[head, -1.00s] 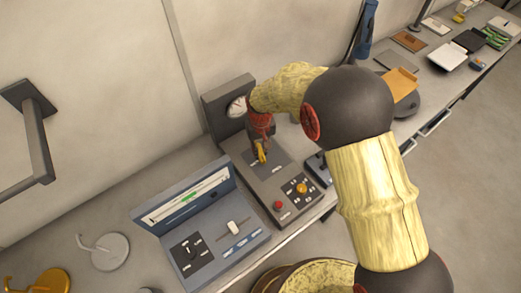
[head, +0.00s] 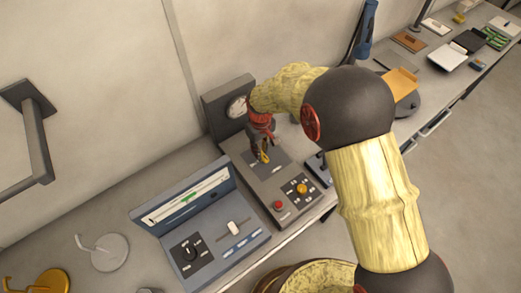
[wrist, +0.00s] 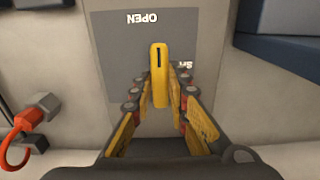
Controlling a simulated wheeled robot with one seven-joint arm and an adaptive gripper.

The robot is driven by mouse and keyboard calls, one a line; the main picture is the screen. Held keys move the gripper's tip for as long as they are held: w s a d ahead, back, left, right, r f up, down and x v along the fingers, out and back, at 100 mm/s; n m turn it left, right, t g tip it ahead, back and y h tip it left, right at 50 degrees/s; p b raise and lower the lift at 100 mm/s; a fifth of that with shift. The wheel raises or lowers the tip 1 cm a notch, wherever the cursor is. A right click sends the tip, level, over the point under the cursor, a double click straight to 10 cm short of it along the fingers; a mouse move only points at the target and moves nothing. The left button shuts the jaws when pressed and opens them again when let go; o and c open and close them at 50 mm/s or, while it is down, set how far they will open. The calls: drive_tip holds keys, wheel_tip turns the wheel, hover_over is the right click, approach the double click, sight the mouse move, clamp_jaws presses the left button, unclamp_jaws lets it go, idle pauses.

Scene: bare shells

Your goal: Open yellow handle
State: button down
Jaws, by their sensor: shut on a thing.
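The yellow handle (wrist: 160,72) stands up from a grey plate (wrist: 110,60) in the wrist view, with a dark slot near its top. The plate carries an upside-down OPEN label and a second label partly hidden beside the handle. My gripper (wrist: 160,108) has one finger on each side of the handle and is shut on it. In the head view my gripper (head: 262,146) points down at the grey control box, and the yellow handle (head: 265,157) shows only in part below it.
The control box (head: 285,188) has a round gauge (head: 237,106), a red button (head: 278,206) and a yellow knob (head: 301,189). A blue-grey panel (head: 218,256) with a slider stands left of it. An orange-red hook (wrist: 22,135) shows at the wrist view's left.

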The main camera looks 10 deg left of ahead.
drive_tip(key=c, duration=1.8)
unclamp_jaws()
drive_tip(key=shift+o, duration=0.4)
wheel_tip(320, 180, up, 12)
